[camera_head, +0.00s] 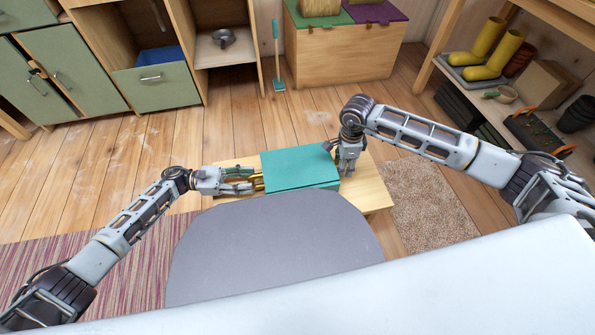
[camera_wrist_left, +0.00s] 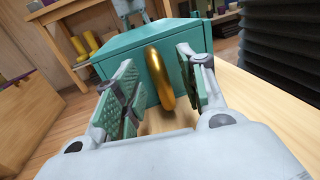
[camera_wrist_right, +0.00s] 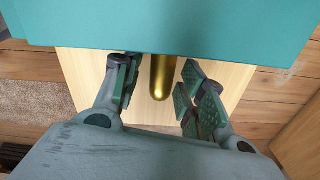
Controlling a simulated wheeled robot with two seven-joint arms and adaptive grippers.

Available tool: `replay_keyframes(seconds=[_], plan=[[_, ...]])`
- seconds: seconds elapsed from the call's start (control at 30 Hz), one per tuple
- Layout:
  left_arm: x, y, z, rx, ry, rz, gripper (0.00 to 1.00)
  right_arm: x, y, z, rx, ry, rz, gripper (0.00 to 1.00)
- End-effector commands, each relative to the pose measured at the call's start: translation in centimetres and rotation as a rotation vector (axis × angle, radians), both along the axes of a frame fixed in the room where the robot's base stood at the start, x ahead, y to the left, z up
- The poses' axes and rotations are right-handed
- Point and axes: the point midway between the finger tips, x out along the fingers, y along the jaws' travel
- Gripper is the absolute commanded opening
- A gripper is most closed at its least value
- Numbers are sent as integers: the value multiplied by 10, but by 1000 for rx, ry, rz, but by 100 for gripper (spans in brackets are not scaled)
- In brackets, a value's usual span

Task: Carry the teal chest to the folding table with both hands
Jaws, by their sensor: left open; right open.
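The teal chest (camera_head: 298,167) sits on a low light-wood table (camera_head: 367,188) in the head view. My left gripper (camera_head: 252,182) is at the chest's left end. In the left wrist view, its open fingers stand on both sides of a gold handle (camera_wrist_left: 158,78) on the chest's end (camera_wrist_left: 183,52), with gaps beside it. My right gripper (camera_head: 345,170) is at the chest's right end, pointing down. In the right wrist view, its open fingers (camera_wrist_right: 157,88) straddle another gold handle (camera_wrist_right: 160,78) below the chest's teal edge (camera_wrist_right: 170,28). I cannot tell which table is the folding table.
A striped rug (camera_head: 110,265) lies at left and a beige rug (camera_head: 430,205) at right. Green cabinets (camera_head: 65,75), a wooden chest (camera_head: 345,55) and a teal-handled tool (camera_head: 277,55) stand at the back. Shelves with yellow boots (camera_head: 495,50) are at right. Wooden floor (camera_head: 215,135) is open behind the table.

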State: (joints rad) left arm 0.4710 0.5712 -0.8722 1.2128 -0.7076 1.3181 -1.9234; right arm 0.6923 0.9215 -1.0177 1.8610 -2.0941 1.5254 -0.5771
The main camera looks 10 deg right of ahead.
Motion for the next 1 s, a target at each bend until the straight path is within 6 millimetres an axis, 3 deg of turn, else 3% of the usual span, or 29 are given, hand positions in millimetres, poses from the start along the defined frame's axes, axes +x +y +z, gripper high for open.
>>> replay_keyframes(seconds=[0.3,0.63,1.0], plan=[[0,-1,0,0,0,0,41,0,0,-1,0,0,0,41],[0,-1,0,0,0,-1,0,0,0,-1,0,0,0,0],[-1,-1,0,0,-1,-2,0,0,0,-1,1,0,-3,0]])
